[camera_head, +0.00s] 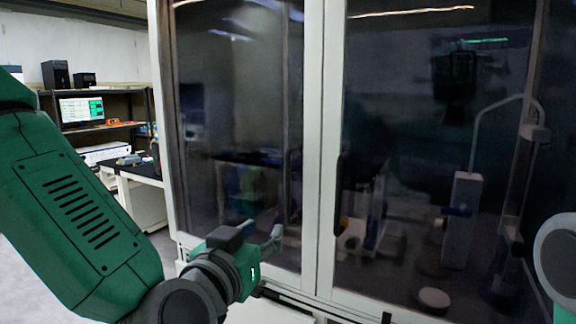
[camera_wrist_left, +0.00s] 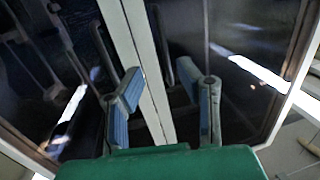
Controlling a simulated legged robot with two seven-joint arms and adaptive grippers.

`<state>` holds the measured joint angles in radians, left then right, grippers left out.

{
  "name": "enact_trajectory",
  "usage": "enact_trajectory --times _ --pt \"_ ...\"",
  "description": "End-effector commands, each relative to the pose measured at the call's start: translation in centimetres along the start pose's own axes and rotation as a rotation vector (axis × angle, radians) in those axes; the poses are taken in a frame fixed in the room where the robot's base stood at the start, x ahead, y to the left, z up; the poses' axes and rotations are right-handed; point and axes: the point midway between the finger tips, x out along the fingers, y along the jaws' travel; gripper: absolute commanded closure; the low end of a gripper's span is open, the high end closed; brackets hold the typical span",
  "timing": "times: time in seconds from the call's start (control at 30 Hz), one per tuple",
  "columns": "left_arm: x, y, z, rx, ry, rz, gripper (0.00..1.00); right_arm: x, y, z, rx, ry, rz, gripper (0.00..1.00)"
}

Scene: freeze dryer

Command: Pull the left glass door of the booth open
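The booth's left glass door (camera_head: 235,120) is dark, pale-framed and looks shut. A dark upright handle (camera_head: 287,185) is near its right edge. My left gripper (camera_head: 268,240) is in front of this door's lower right part, below the handle. In the left wrist view, its two blue-padded fingers (camera_wrist_left: 170,88) are spread with nothing held between them. The pale post between the doors runs behind the fingers. My right gripper is out of view.
The right glass door (camera_head: 420,120) also looks shut, with its own dark handle (camera_head: 338,190). Lab equipment shows dimly behind the glass. A desk with a monitor (camera_head: 82,110) stands at the left back. Open floor lies left of the booth.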

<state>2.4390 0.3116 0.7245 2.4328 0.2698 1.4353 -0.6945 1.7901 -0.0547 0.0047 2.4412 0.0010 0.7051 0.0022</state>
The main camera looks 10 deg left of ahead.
Motion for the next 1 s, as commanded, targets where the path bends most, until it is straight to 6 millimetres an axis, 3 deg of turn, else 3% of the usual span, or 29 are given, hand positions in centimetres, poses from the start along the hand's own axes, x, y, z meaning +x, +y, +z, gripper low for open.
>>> enact_trajectory --times 0.03,0.13,0.37,0.7,1.0 --pt "-0.1 0.0 -1.8 0.001 0.028 -0.008 0.69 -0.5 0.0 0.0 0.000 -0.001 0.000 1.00" --pt "0.0 0.0 -3.1 0.004 0.054 -0.016 0.69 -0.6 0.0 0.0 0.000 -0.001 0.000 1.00" --pt "3.0 -0.1 -3.1 0.002 0.053 -0.018 0.69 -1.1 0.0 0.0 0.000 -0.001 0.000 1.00" --pt "10.1 -0.2 -3.5 0.002 0.052 -0.017 0.69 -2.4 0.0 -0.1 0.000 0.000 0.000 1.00" --pt "13.2 -0.1 -3.6 0.004 0.052 -0.014 0.69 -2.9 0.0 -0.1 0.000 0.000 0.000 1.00"
